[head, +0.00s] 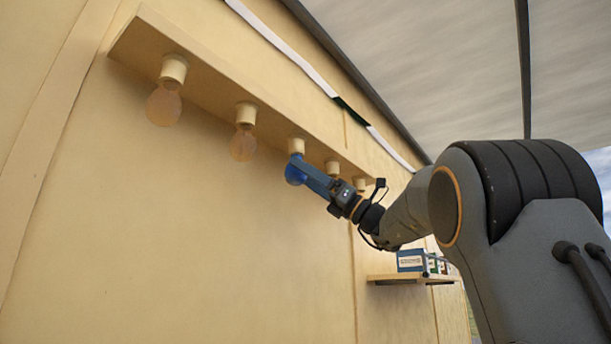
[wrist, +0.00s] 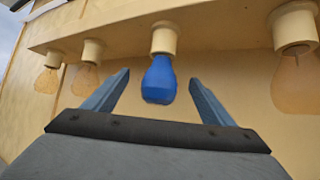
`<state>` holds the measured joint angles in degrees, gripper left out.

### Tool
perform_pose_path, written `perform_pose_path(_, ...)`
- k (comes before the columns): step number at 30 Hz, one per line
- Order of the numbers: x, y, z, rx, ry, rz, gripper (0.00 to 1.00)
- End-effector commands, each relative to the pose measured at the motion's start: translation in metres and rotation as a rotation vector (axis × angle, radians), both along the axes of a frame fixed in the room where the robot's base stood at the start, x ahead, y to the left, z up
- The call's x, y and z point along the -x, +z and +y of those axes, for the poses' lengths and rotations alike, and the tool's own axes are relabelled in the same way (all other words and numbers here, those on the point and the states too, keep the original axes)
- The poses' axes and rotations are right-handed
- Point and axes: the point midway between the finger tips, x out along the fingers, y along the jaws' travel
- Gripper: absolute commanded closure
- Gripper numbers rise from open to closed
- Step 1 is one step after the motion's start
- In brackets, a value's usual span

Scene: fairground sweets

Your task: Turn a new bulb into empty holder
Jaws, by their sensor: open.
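A blue bulb (wrist: 159,80) hangs upright, neck up, in the middle cream holder (wrist: 164,38) under a ledge. In the head view the blue bulb (head: 294,173) shows partly behind my fingers, below its holder (head: 296,146). My gripper (wrist: 159,77) is open, with one blue finger on each side of the bulb and gaps showing between them. In the head view my gripper (head: 300,165) reaches up to the bulb from the right. Whether the bulb is seated fully in the holder I cannot tell. No bare holder is clearly visible.
Amber bulbs (head: 164,105) (head: 243,145) hang to the left under the cream ledge (head: 215,85). Two further holders (head: 333,168) (head: 360,184) are to the right, close to my gripper. A low shelf (head: 400,278) holds boxes (head: 410,261). The wall below the bulbs is clear.

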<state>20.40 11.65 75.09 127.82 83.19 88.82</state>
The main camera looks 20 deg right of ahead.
Motion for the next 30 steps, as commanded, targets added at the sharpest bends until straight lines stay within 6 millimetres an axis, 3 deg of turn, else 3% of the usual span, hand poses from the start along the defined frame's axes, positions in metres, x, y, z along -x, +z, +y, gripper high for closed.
perform_pose_path(8,0.0005,-0.0006,0.0009,0.000,-0.019,0.000,0.23)
perform_pose_path(30,0.0058,-0.0018,0.0080,0.000,-0.360,-0.002,0.23)
